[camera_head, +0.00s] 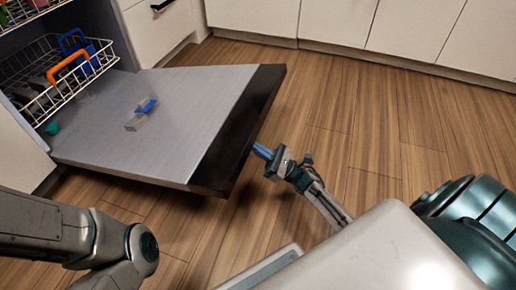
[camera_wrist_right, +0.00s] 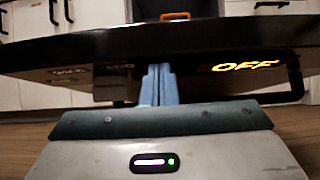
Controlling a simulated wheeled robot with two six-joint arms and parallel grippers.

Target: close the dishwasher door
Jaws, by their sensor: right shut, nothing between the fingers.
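The dishwasher door (camera_head: 165,110) is open in the head view, lowered to about flat, with its grey inner face up and a dark outer edge. The wrist view shows its dark edge (camera_wrist_right: 100,50) across the picture, with a lit "OFF" sign on the face below. My right gripper (camera_head: 262,152) is shut and empty, its blue fingers just beyond the door's outer edge. In the wrist view the fingers (camera_wrist_right: 156,84) point at the door, tips at the slab's lower rim. I cannot tell whether they touch. My left arm shows at lower left; its gripper is out of view.
A wire rack (camera_head: 58,75) with an orange-handled item and a blue item stands inside the dishwasher at upper left. White cabinets (camera_head: 400,28) line the back. The wooden floor (camera_head: 370,120) right of the door is clear.

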